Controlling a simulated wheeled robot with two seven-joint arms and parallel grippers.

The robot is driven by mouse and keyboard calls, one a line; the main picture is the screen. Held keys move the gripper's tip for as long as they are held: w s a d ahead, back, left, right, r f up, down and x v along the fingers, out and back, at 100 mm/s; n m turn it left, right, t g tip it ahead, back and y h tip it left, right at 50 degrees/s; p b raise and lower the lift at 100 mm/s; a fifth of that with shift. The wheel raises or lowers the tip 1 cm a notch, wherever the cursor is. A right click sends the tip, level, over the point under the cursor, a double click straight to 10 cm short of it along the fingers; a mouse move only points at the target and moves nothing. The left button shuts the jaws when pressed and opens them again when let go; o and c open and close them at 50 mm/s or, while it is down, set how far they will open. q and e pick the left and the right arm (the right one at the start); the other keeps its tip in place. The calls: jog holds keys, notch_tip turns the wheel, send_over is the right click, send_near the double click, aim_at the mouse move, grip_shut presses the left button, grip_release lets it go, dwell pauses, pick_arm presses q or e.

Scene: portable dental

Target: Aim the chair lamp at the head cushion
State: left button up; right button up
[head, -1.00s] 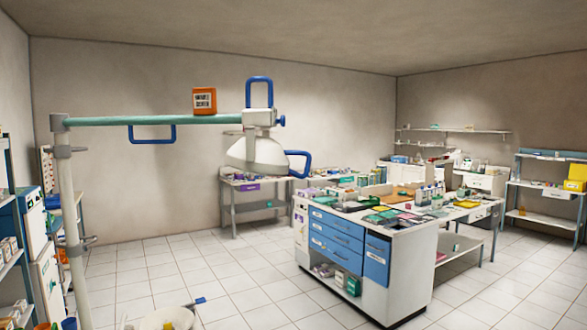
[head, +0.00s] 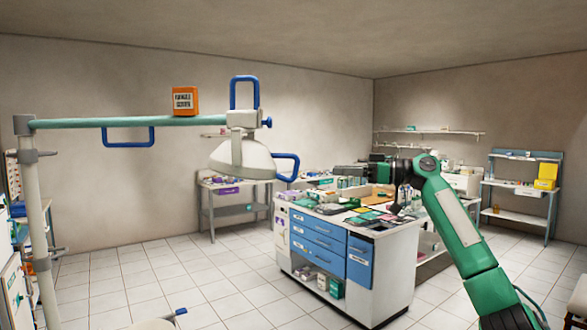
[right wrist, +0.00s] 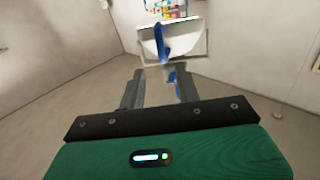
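The chair lamp (head: 240,157) is a white dome hanging under the right end of a teal overhead arm (head: 130,122). A blue loop handle (head: 287,166) sticks out from its right side, and another blue loop (head: 244,92) stands above its joint. My right gripper (head: 338,174) points left toward the side handle, apart from it. In the right wrist view its two fingers (right wrist: 160,74) are open and empty, with a blue handle (right wrist: 163,42) and a white lamp shape (right wrist: 185,42) beyond them. My left gripper is out of view. I cannot make out the head cushion.
A white cabinet with blue drawers (head: 330,245), its top crowded with supplies, stands below and beyond my right arm. A pale pole (head: 40,235) carries the lamp arm at left. An orange box (head: 186,100) sits on that arm. Tiled floor is open at centre left.

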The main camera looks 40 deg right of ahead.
aim_at(296, 174)
jog(key=shift+p+x, duration=3.05)
jog(key=shift+x, duration=3.15)
jog(key=shift+c, duration=0.2)
grip_shut()
